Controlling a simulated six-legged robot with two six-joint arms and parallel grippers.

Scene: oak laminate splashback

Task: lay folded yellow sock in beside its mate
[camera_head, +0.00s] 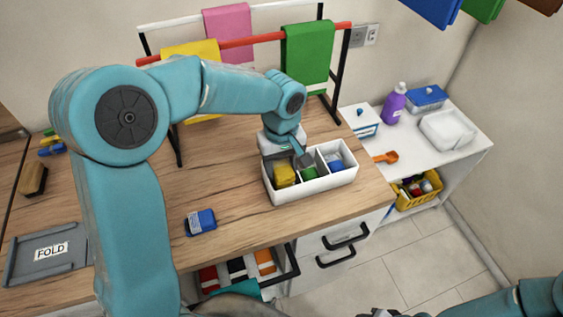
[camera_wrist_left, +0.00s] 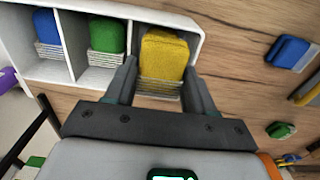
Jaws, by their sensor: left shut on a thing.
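A folded yellow sock (camera_wrist_left: 165,55) with a pale ribbed edge is between the two fingers of my left gripper (camera_wrist_left: 161,88). The yellow sock also shows in the head view (camera_head: 284,175), at the left compartment of a white divided box (camera_head: 318,185). My left gripper (camera_head: 290,158) is over that box and shut on the sock. A green folded sock (camera_head: 309,173) is in the middle compartment and a blue one (camera_head: 335,162) in the right. I cannot make out a separate second yellow sock. A dark part of my right arm shows at the bottom edge; its fingers are unclear.
A blue folded item (camera_head: 201,221) and a grey FOLD board (camera_head: 50,252) lie on the wood counter. A drying rack (camera_head: 345,75) with hanging cloths stands behind the box. An open drawer (camera_head: 290,270) is below the front edge.

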